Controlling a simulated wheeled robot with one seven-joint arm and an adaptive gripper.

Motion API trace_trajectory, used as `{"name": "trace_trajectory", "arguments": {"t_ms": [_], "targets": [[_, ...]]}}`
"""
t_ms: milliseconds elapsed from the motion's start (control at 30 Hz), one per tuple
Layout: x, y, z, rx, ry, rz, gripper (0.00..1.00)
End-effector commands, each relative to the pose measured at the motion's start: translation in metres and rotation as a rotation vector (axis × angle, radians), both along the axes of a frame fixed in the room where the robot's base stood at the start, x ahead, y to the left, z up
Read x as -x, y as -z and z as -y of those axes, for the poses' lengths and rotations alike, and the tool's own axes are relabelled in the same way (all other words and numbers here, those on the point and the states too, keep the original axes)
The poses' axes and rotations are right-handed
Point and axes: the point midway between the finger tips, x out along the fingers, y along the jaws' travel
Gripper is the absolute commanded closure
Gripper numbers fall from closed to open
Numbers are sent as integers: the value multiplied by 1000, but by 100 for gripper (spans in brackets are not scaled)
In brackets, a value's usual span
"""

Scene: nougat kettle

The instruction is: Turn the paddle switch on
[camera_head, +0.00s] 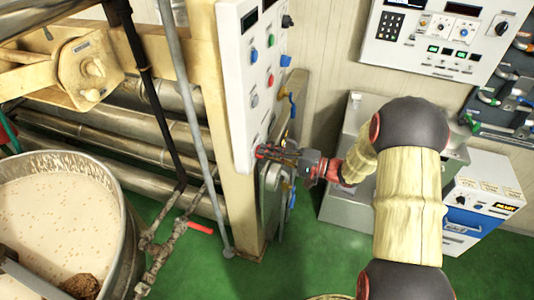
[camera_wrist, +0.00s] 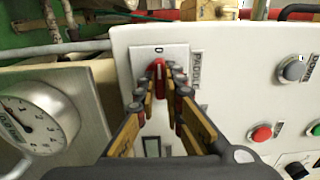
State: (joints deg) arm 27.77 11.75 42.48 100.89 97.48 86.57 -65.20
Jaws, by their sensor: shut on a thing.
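The paddle switch (camera_wrist: 158,67) is a red rotary knob on a pale plate in the wrist view, with a "0" mark above it and a "PADDLE" label beside it. My gripper (camera_wrist: 164,82) has its fingers on either side of the knob and is shut on it. In the head view my gripper (camera_head: 265,152) reaches from the right to the lower part of the white control panel (camera_head: 240,95). The knob is hidden there by the fingers. The knob's lower part is hidden in the wrist view.
A kettle of pale mix (camera_head: 60,205) stands at the lower left. A metal cabinet (camera_head: 345,205) and another wall panel (camera_head: 435,35) are right. Green floor is open at the front.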

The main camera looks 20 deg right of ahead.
Motion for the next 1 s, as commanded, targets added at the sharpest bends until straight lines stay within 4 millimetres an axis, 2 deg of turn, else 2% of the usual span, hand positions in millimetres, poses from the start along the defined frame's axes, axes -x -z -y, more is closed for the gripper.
{"name": "trace_trajectory", "arguments": {"t_ms": [367,1000], "targets": [[1,0,0,-85,0,-120,100],[1,-2,0,-432,1,-598,100]]}}
